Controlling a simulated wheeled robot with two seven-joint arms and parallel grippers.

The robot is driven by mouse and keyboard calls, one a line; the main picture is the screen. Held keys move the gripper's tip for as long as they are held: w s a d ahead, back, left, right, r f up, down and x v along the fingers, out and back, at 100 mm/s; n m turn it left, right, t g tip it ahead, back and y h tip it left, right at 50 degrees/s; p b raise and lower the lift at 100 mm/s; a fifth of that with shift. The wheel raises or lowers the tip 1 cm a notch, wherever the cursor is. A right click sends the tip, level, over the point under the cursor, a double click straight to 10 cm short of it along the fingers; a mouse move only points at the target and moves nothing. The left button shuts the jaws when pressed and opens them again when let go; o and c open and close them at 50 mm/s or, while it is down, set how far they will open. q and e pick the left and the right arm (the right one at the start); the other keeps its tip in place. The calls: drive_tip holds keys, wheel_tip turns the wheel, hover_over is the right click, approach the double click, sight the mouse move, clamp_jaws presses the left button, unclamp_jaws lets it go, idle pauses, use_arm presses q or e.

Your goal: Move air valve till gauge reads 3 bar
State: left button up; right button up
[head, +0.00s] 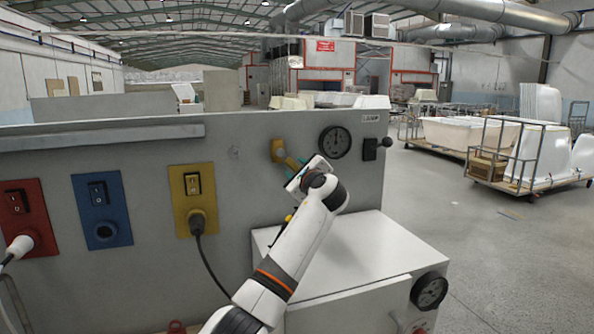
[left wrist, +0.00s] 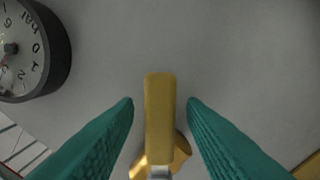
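The air valve is a yellow lever (head: 285,153) on the grey panel, left of a round dark-rimmed gauge (head: 334,142). My left gripper (head: 296,178) is at the lever's lower right end and hides part of it. In the left wrist view, the yellow handle (left wrist: 160,105) stands between the two green fingers, with a gap on each side. The left gripper is open around it. The gauge (left wrist: 28,52) is cut off at the upper left there, and I cannot read its needle. My right gripper is not in view.
A white box (head: 345,255) with another gauge (head: 429,291) juts out below the valve. Red (head: 27,215), blue (head: 100,207) and yellow (head: 193,197) switch plates are on the panel's left. A black switch (head: 371,149) is right of the gauge. Bathtub carts (head: 520,165) stand on open floor.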

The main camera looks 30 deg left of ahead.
use_arm(q)
drive_tip(key=shift+s+d, duration=0.1)
drive_tip(key=shift+s+d+f+b, duration=0.1)
drive_tip(key=shift+s+d+b, duration=0.1)
drive_tip(key=shift+b, duration=0.1)
drive_tip(key=b+v, duration=0.4)
drive_tip(key=v, duration=0.7)
